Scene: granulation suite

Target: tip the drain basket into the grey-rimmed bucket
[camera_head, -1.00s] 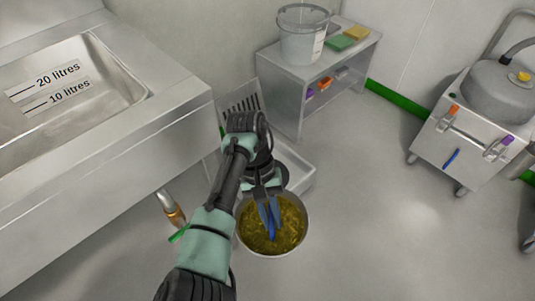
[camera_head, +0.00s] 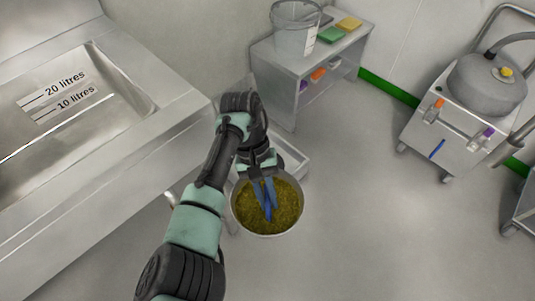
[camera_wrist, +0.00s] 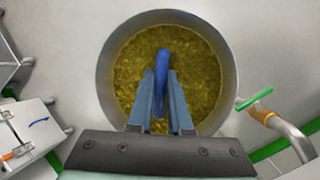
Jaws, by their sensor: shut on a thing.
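The drain basket (camera_head: 268,235) is a round metal vessel full of yellow-green material, in the lower middle of the head view. Its rim (camera_wrist: 106,80) fills the middle of the wrist view, and it looks roughly level. My gripper (camera_head: 264,194) is shut on the basket's blue handle, with both fingers (camera_wrist: 164,85) around it above the contents. The grey-rimmed bucket (camera_head: 292,42) is translucent, with a white label. It stands upright on a metal shelf unit at the top of the head view, well beyond the basket. I see no contents in it.
The shelf unit (camera_head: 283,93) also carries green and yellow pads beside the bucket. A pale tray (camera_head: 300,160) lies partly hidden behind the basket. A steel sink (camera_head: 75,160) fills the left. A wheeled cart (camera_head: 440,135) stands right. The floor between is clear.

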